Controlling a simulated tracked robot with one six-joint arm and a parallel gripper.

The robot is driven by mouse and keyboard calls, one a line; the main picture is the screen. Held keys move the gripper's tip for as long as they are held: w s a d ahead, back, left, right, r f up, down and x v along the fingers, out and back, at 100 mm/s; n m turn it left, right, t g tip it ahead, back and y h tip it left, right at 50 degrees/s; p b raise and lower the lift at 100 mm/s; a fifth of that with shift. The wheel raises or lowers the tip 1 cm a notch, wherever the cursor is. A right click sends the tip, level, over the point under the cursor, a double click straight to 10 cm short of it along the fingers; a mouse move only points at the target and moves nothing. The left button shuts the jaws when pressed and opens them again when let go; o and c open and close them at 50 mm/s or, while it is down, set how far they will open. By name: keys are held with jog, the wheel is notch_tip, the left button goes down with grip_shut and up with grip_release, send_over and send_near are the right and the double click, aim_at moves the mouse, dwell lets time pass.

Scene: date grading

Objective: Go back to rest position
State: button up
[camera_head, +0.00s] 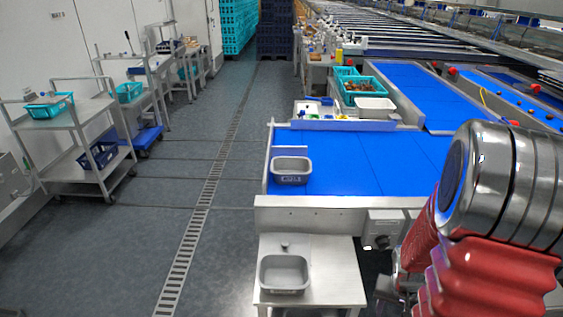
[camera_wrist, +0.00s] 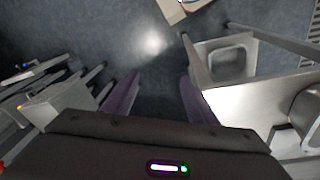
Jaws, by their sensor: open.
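My gripper (camera_wrist: 155,92) shows in the wrist view with its two purple fingers spread apart. It is open, and nothing is between the fingers but dark floor. In the head view my red and silver arm fills the lower right, and the fingers are not clearly visible there. A grey tray (camera_head: 262,282) sits on a small steel table (camera_head: 340,270) at the front. A second grey tray (camera_head: 291,178) stands on the left end of the blue belt (camera_head: 360,165). In the wrist view, a grey tray (camera_wrist: 246,63) shows at the upper right on a steel surface.
Steel carts (camera_head: 75,125) with turquoise crates (camera_head: 50,106) stand along the left wall. The grey floor (camera_head: 150,215) with a drain grate is clear between carts and belt. Steel edges (camera_wrist: 255,105) lie close right of the fingers in the wrist view.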

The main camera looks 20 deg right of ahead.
jog(key=s+a+r+n+t+y, duration=0.1)
jog(key=a+r+n+t, duration=0.4)
jog(key=a+r, duration=2.1)
notch_tip(320, 180, up, 3)
jog(key=n, duration=0.3)
jog(key=shift+r+y, duration=0.2)
jog(key=shift+y, duration=0.1)
jog(key=shift+s, duration=0.1)
